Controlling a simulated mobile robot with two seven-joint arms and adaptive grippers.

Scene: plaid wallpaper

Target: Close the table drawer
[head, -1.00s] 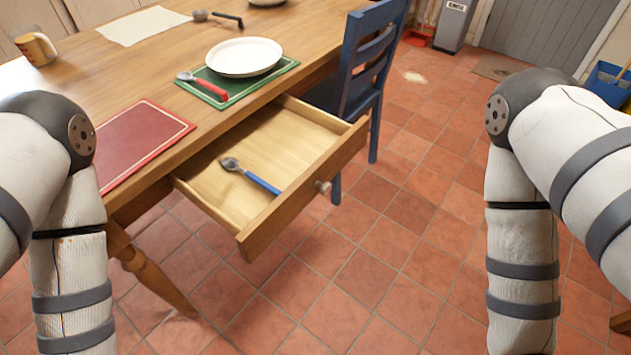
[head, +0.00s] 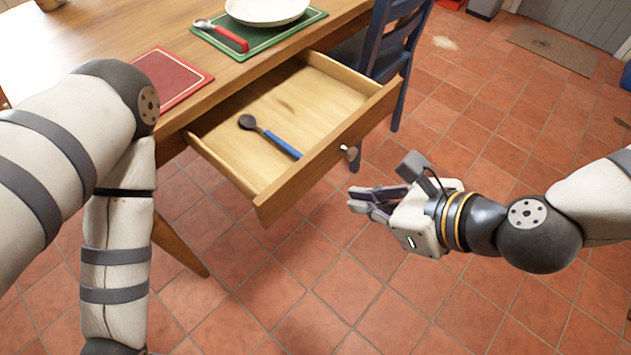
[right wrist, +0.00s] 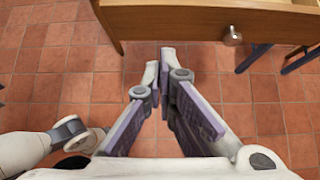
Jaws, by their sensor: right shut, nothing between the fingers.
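The table drawer (head: 330,160) is pulled open from the wooden table (head: 178,50). A spoon with a blue handle (head: 275,140) lies in it. A round metal knob (head: 350,152) sits on its front. In the right wrist view the drawer front (right wrist: 175,22) and its knob (right wrist: 232,35) show at the top. My right gripper (head: 352,198) is in front of the drawer, to the right of and below the knob in the head view. It is shut, empty and apart from the drawer. My left gripper is out of view; only the left arm shows.
A blue chair (head: 390,50) stands behind the drawer, close to its right side. A red mat (head: 170,78) and a green mat (head: 310,22) with a plate (head: 265,8) lie on the table. The tiled floor in front of the drawer is clear.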

